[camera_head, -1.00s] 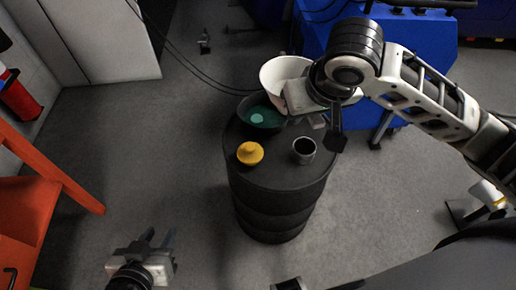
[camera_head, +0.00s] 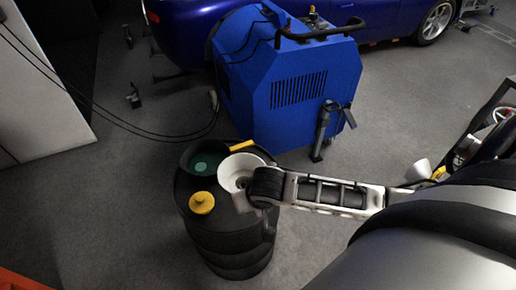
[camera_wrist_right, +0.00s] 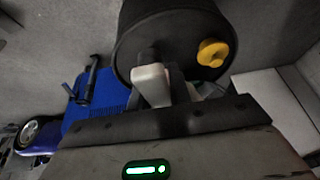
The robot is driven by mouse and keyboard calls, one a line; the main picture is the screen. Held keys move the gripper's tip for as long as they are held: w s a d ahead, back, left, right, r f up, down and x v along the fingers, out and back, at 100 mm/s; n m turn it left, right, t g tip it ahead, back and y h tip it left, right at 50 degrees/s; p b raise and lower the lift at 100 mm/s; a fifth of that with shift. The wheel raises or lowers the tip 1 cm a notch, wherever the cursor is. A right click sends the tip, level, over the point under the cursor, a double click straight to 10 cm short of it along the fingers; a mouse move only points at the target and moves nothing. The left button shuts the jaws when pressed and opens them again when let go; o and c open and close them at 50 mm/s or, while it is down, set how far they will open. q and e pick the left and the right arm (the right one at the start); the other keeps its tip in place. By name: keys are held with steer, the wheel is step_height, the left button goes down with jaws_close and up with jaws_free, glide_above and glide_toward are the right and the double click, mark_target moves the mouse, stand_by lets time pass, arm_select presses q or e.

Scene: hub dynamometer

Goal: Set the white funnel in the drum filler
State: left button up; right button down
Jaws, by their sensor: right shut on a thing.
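The white funnel (camera_head: 235,171) is over the right part of the black drum's top (camera_head: 222,243) in the head view, its wide mouth facing up. My right gripper (camera_head: 246,190) is shut on the funnel's near right side. The grey filler opening is hidden in the head view, so I cannot tell whether the funnel's spout is in it. In the right wrist view the drum top (camera_wrist_right: 185,70) lies beyond a pale shape between the fingers; I cannot tell for sure that it is the funnel. My left gripper is not in view.
A dark funnel with green inside (camera_head: 200,161) and a yellow cap (camera_head: 202,203) sit on the drum's left part. A yellow bar (camera_head: 242,146) shows at its back. A blue machine (camera_head: 290,85) stands behind, with black cables leftward. Floor is clear left of the drum.

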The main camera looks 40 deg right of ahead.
steer(key=shift+w+d+f+b, duration=0.3)
steer(key=shift+w+d+f, duration=0.6)
steer(key=shift+f, duration=0.75)
steer(key=shift+w+d+f+b, duration=0.35)
steer(key=shift+w+d+f, duration=0.5)
steer(key=shift+f, duration=0.85)
steer(key=shift+w+d+f+b, duration=0.3)
steer(key=shift+w+d+f, duration=0.6)
steer(key=shift+f, duration=0.75)
steer(key=shift+s, duration=0.1)
steer(key=shift+f, duration=0.3)
steer(key=c, duration=1.3)
jaws_free()
steer(key=shift+r, duration=0.1)
